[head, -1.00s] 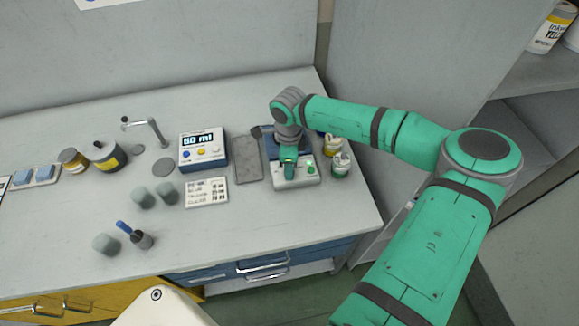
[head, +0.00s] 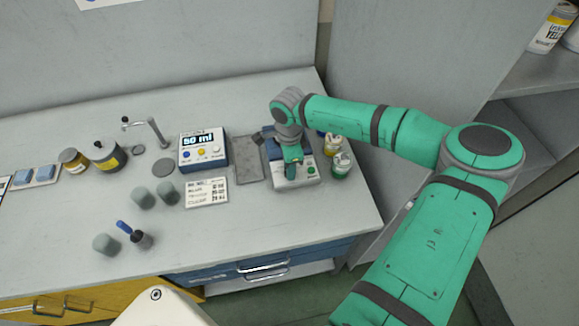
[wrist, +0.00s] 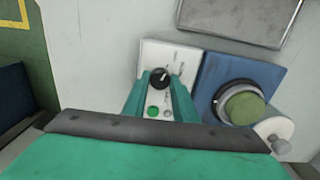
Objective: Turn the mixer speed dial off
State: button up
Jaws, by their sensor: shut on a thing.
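The mixer (head: 300,183) is a blue unit with a white front panel, at the right end of the bench. In the wrist view its white panel (wrist: 184,55) carries a black dial (wrist: 160,78) with a pale pointer mark tilted up and right. My gripper (wrist: 160,82) has its two green fingers on either side of the dial and is shut on it. A green light or button (wrist: 153,112) and a small grey one beside it show between the fingers. In the head view my gripper (head: 292,172) points down over the panel and hides the dial.
A round plate with a green-topped piece (wrist: 243,105) sits on the mixer's blue part. Small jars (head: 341,164) stand close on the right, near the bench edge.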

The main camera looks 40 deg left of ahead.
jog(key=o, duration=1)
jog(key=shift+o, duration=0.2)
jog(key=shift+w, duration=0.1)
notch_tip(320, 180, up, 11)
jog(key=shift+f, duration=0.1)
